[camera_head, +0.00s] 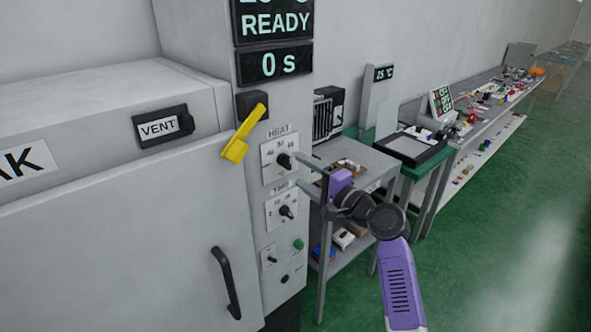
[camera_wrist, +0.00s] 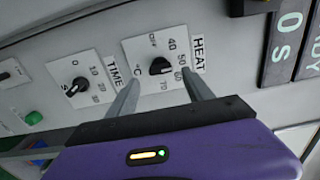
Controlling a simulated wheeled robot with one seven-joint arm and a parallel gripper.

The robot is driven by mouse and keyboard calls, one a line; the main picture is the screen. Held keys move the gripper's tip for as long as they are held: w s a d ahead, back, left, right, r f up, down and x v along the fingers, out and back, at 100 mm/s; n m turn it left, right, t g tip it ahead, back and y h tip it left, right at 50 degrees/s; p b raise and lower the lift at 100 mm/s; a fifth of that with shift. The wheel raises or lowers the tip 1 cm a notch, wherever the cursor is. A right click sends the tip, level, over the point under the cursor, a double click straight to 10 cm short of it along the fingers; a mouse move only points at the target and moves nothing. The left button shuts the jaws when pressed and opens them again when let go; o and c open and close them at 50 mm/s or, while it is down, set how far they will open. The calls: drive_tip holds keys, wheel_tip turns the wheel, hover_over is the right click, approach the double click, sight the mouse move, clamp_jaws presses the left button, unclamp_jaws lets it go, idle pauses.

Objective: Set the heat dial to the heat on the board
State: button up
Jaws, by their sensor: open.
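The heat dial (camera_head: 284,160) is a black knob on a white plate marked HEAT, on the grey oven's control column. In the wrist view the heat dial (camera_wrist: 160,66) is ringed by OFF, 40, 50, 60 and 70; its exact setting is hard to tell. My gripper (camera_head: 299,170) is open in front of the plate, and the knob is not gripped. In the wrist view my gripper (camera_wrist: 160,77) has its two fingers either side of the knob's lower part. A small dark board (camera_head: 441,102) with green text stands on the far bench, too small to read.
The time dial (camera_head: 286,212) sits just below the heat dial. A yellow lever (camera_head: 243,134) juts out above left. Displays read READY (camera_head: 275,25) and 0 s (camera_head: 273,64); the line above READY is cut off. A grey side table (camera_head: 375,160) stands right of the column.

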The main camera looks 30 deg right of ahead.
drive_tip(key=shift+v, duration=1.4)
drive_tip(key=d+r+n+t+h, duration=0.1)
drive_tip(key=d+r+t+h, duration=0.1)
drive_tip(key=d+r+h, duration=0.15)
drive_tip(key=s+f+n+h, duration=0.4)
drive_tip(key=s+f, duration=0.4)
drive_tip(key=s, duration=0.4)
drive_tip(key=s+a+f+n+g+y, duration=0.1)
drive_tip(key=s+a+f+n, duration=0.1)
drive_tip(key=s, duration=1.1)
drive_tip(key=s+a+f+n+g+y, duration=0.1)
drive_tip(key=s+a+f+n+g, duration=0.1)
drive_tip(key=s+a+n, duration=0.2)
drive_tip(key=s+a+f+n+g+y, duration=0.1)
drive_tip(key=s+a+f+n, duration=0.2)
drive_tip(key=s+a, duration=0.5)
drive_tip(key=s+n, duration=0.1)
drive_tip(key=s, duration=1.2)
drive_tip(key=shift+s+a+g, duration=0.2)
drive_tip(key=shift+s+g, duration=0.1)
drive_tip(key=shift+s, duration=0.05)
drive_tip(key=shift+f, duration=0.1)
